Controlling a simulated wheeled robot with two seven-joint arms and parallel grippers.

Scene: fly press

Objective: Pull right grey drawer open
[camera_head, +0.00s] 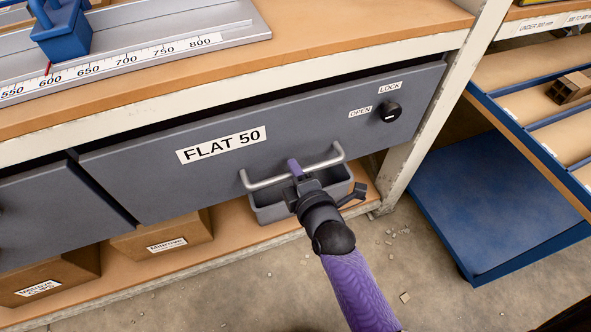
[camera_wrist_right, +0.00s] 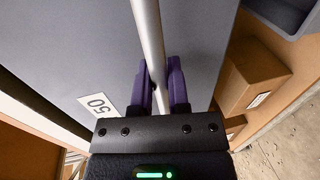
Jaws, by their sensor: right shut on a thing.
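The right grey drawer (camera_head: 240,140) carries a "FLAT 50" label, a black knob (camera_head: 390,111) at its right between "OPEN" and "LOCK" labels, and a light grey bar handle (camera_head: 262,183). A dark gap shows along its top edge under the bench top. My right gripper (camera_head: 294,170) is shut on the handle near its middle. In the right wrist view the handle bar (camera_wrist_right: 148,35) runs between the purple fingers of my right gripper (camera_wrist_right: 161,85). My left gripper is in neither view.
A grey bin (camera_head: 275,207) and cardboard boxes (camera_head: 165,235) stand on the shelf below the drawer. A bench leg (camera_head: 420,130) stands at the right. Beyond it are a blue rack (camera_head: 530,150) and a low blue platform (camera_head: 490,205). The floor (camera_head: 410,270) in front has small debris.

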